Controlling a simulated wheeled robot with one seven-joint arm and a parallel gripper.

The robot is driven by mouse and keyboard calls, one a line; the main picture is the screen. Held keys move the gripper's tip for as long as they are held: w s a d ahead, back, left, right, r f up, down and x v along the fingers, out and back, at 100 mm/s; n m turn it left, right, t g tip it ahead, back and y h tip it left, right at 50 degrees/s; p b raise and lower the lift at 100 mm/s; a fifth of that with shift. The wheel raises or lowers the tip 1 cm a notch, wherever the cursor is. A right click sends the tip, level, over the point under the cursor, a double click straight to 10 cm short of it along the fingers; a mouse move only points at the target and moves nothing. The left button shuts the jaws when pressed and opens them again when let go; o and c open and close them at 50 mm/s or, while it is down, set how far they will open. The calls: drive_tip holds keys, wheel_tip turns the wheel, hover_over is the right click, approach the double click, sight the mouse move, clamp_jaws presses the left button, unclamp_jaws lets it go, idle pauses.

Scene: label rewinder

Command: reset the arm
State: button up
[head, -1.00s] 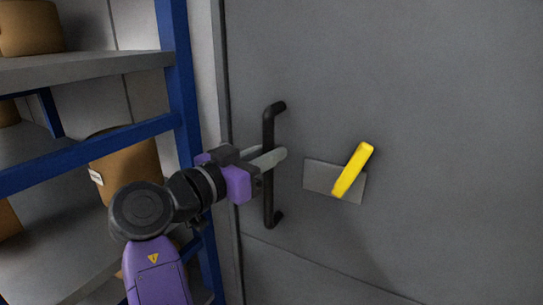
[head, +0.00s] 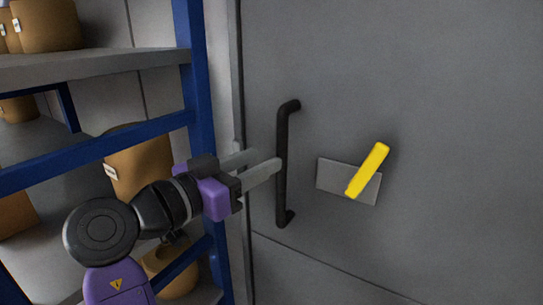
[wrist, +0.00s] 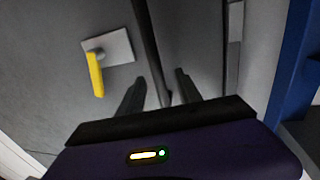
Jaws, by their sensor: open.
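My gripper (head: 262,164) is open and empty in the head view, just left of the black vertical handle (head: 284,165) on the grey door (head: 430,80). Its two pale fingers point right toward the handle; I cannot tell whether a fingertip touches it. In the wrist view my gripper (wrist: 158,80) shows its two dark fingers spread, with the lower part of the handle (wrist: 150,45) between and beyond them. The door also carries a yellow lever (head: 368,171) on a grey plate (head: 332,176), tilted up to the right. The lever also shows in the wrist view (wrist: 95,74).
A blue-framed shelf rack (head: 193,70) stands close on the left, beside and behind my arm. Brown containers (head: 142,165) stand on its shelves. The door frame (head: 240,100) lies between rack and door. The space in front of the door's right part is clear.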

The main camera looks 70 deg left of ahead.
drive_tip(key=shift+v, duration=0.85)
